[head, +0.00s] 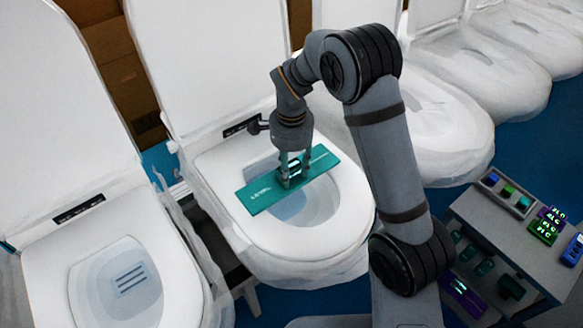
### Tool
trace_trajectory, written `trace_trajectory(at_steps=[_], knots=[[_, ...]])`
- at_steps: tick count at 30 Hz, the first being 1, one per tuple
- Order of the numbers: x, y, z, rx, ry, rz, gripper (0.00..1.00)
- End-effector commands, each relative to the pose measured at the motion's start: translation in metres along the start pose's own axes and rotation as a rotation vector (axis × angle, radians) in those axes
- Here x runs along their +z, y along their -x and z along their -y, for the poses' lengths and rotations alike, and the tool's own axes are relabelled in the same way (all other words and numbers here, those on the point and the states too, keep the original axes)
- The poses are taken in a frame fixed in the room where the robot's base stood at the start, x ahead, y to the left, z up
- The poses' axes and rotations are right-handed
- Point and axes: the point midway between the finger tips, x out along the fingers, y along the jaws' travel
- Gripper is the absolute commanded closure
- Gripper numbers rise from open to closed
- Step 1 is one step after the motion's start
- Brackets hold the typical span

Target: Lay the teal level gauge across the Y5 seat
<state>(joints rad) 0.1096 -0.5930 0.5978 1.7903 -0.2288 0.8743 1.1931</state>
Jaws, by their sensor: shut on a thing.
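The teal level gauge (262,193) is a long flat bar with light lettering. It lies over the open bowl of the middle toilet, and its ends reach toward both sides of the white seat (278,239). My gripper (291,181) points down and is shut on the gauge near its middle. I cannot tell whether the gauge touches the seat or hangs just above it. No Y5 label is readable on this toilet.
Another open toilet (120,270) stands at the left, and several more run back at the right. A grey cart (490,222) with small coloured blocks and lit boxes stands at the right. My arm crosses the space between the middle toilet and the cart.

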Motion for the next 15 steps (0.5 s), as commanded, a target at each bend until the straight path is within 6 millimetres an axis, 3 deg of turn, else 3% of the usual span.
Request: trace_trajectory(at_steps=[7, 8, 15], knots=[[0.0000, -0.0045, 0.0002, -0.001, 0.001, 0.000, 1.00], [0.0001, -0.0037, -0.0002, 0.001, 0.001, 0.000, 0.59], [0.0001, -0.0029, -0.0003, 0.001, 0.001, 0.000, 0.45]])
